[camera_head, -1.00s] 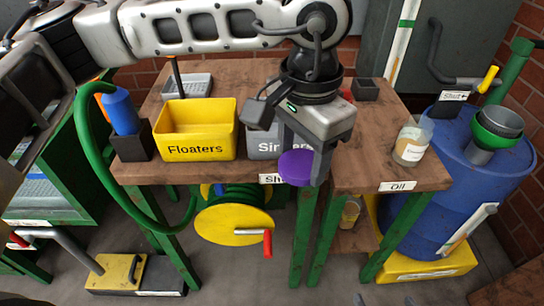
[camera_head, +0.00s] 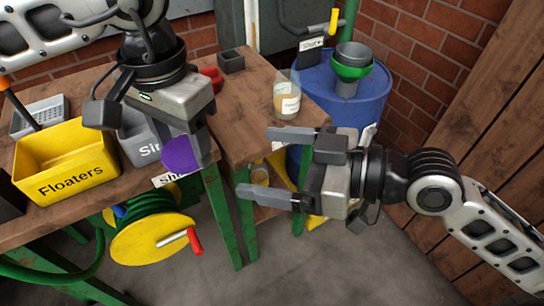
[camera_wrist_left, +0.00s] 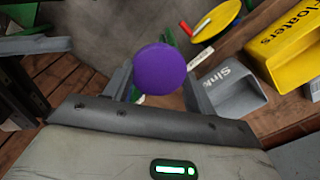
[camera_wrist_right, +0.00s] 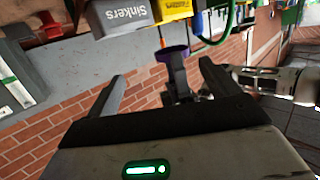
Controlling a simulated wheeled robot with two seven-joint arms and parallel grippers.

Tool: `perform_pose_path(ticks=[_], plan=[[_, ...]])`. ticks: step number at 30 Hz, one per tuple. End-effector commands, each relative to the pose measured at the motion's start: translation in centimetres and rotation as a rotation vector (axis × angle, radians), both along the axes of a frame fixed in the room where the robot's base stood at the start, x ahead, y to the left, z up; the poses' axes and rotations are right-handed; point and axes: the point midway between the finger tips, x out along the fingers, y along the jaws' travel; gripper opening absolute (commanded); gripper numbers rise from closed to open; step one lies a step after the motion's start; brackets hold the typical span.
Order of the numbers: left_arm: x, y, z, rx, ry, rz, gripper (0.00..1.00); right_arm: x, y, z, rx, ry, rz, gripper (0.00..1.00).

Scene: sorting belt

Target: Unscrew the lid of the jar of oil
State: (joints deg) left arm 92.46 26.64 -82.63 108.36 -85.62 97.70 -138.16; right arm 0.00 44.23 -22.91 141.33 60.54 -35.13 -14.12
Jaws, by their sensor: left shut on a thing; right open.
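A glass jar (camera_head: 287,98) with a pale label and amber contents stands upright on the right wooden stand. I cannot read its label or make out a lid on it. My left gripper (camera_head: 184,148) is shut on a purple round piece (camera_head: 178,155), held in front of the table edge; its flat purple face shows in the left wrist view (camera_wrist_left: 160,71). My right gripper (camera_head: 258,162) is open and empty, in front of the right stand, below the jar in the picture and apart from the purple piece. The purple piece also shows in the right wrist view (camera_wrist_right: 172,56).
A yellow Floaters bin (camera_head: 65,160) and a grey Sinkers bin (camera_head: 138,140) stand on the left table. A yellow hose reel (camera_head: 152,240) is below. A blue barrel (camera_head: 345,95) with a green funnel stands behind the right arm. The floor in front is clear.

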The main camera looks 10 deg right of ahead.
Motion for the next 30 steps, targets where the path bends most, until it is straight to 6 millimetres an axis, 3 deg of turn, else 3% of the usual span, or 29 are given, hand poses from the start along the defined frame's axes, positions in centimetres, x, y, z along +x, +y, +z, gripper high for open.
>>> perform_pose_path(ticks=[6,13,30], plan=[[0.0,0.0,0.0,0.0,0.0,0.0,0.29,-1.3,0.4,1.5,-0.02,-0.016,0.079,0.87],[0.0,0.0,0.0,0.0,0.0,0.0,0.29,-0.8,1.4,1.3,-0.012,-0.014,0.078,0.87],[0.0,0.0,0.0,0.0,0.0,0.0,0.28,3.2,9.8,-0.6,-0.014,-0.013,0.076,0.87]])
